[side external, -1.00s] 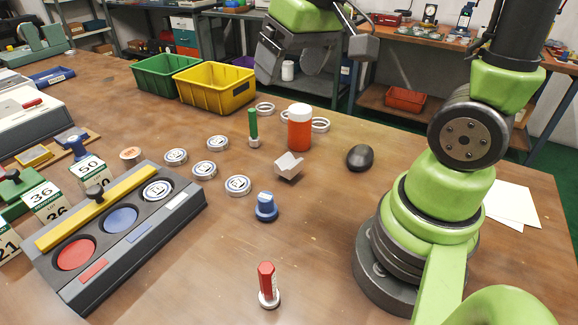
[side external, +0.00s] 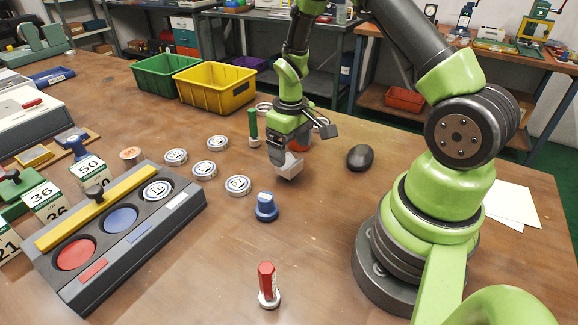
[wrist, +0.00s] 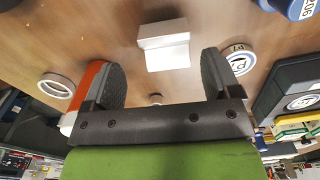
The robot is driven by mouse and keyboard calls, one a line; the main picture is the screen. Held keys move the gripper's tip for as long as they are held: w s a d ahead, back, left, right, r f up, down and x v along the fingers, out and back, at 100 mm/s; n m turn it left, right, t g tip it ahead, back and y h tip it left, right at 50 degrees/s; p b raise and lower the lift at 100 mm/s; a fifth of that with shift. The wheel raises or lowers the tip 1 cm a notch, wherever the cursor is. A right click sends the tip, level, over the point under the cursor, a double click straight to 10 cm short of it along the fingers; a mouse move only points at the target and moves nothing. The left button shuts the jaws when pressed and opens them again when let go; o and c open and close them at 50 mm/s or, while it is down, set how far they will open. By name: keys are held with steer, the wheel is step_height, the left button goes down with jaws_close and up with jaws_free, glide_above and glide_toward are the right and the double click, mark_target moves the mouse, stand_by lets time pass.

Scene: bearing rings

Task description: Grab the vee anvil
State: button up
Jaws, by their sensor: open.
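The vee anvil is a small pale grey block (side external: 291,169) on the wooden table, right of the bearing rings and behind the blue-capped stamp. In the wrist view the anvil (wrist: 164,46) lies just beyond my fingertips, roughly centred between them. My gripper (side external: 281,155) is above and close to the anvil, pointing down, and hides part of it. In the wrist view my gripper (wrist: 162,70) is open, with nothing between its two dark fingers. I cannot tell how large the gap to the anvil is.
An orange jar (side external: 303,143) stands close behind my gripper; in the wrist view it (wrist: 88,85) is beside the left finger. A green-handled tool (side external: 253,128), blue stamp (side external: 266,207), bearing ring (side external: 238,185) and black mouse (side external: 360,158) are around.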

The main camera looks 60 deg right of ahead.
mark_target(289, 165)
steer(key=f, duration=0.5)
steer(key=shift+a+f, duration=0.1)
steer(key=shift+a, duration=0.25)
steer(key=shift+c, duration=0.2)
